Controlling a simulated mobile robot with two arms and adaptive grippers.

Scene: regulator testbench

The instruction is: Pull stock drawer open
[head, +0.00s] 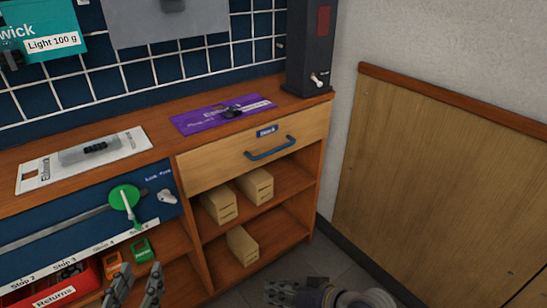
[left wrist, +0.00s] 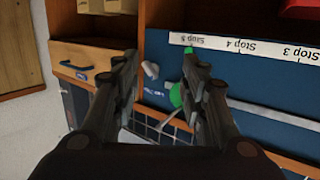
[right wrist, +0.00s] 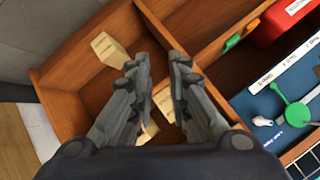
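The stock drawer (head: 225,162) is a light wood front under the counter's right end, with a blue label and a blue bar handle (head: 270,148). It looks shut. In the left wrist view the drawer (left wrist: 98,62) appears upside down at the left, with its handle (left wrist: 73,66). My left gripper (head: 138,277) is open and empty at the lower left, in front of the blue panel and away from the handle. My right gripper (head: 272,290) is low in front of the shelves, below the drawer and apart from it. The right wrist view shows its fingers (right wrist: 156,66) apart and empty.
Open shelves below the drawer hold small cardboard boxes (head: 242,245). A green knob (head: 125,197) with a lever is on the blue panel. A red returns bin (head: 60,285) is at lower left. A dark tower (head: 310,45) stands on the counter. A wood-panelled wall (head: 430,180) is at right.

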